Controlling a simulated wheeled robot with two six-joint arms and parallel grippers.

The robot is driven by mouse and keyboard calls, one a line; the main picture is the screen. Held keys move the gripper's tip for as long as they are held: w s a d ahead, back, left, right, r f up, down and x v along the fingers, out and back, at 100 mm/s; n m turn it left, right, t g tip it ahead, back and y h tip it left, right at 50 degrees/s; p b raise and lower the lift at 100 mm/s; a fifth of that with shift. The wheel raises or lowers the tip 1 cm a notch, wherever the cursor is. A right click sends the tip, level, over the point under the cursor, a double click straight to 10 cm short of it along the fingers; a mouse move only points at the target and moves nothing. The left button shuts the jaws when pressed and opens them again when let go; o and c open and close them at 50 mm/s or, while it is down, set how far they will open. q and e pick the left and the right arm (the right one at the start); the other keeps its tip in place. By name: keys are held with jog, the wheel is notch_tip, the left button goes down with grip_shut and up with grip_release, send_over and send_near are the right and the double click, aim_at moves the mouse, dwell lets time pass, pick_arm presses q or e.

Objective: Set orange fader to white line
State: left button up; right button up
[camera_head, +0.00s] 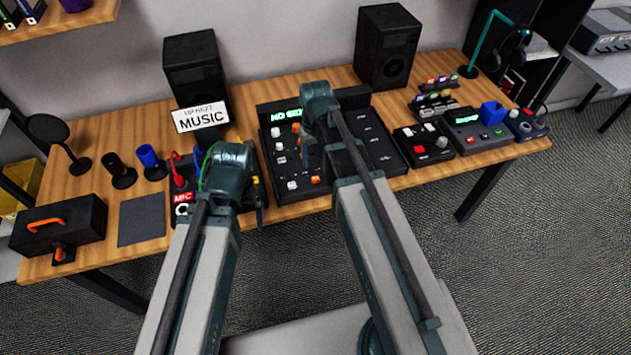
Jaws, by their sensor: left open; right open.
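A black mixer (376,150) lies at the middle of the wooden table, with several white knobs or fader caps. Two small orange parts show on it: one near its front edge (315,180), and one higher up (298,127) beside my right wrist. I cannot tell which is the orange fader. No white line can be made out. My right gripper (305,152) is over the mixer's left half, open, its fingertips mostly hidden by my own arm. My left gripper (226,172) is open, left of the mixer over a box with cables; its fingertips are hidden.
Two black speakers (195,68) (387,46) and a MUSIC sign (201,117) stand behind. A box with a red button (424,145) and other devices are right of the mixer. A black case (60,225) sits at far left.

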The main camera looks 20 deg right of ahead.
aim_at(315, 178)
notch_tip(315, 178, down, 8)
jog(key=b, duration=0.7)
jog(key=shift+f, duration=0.2)
jog(key=shift+r, duration=0.1)
grip_shut()
dwell(0.8)
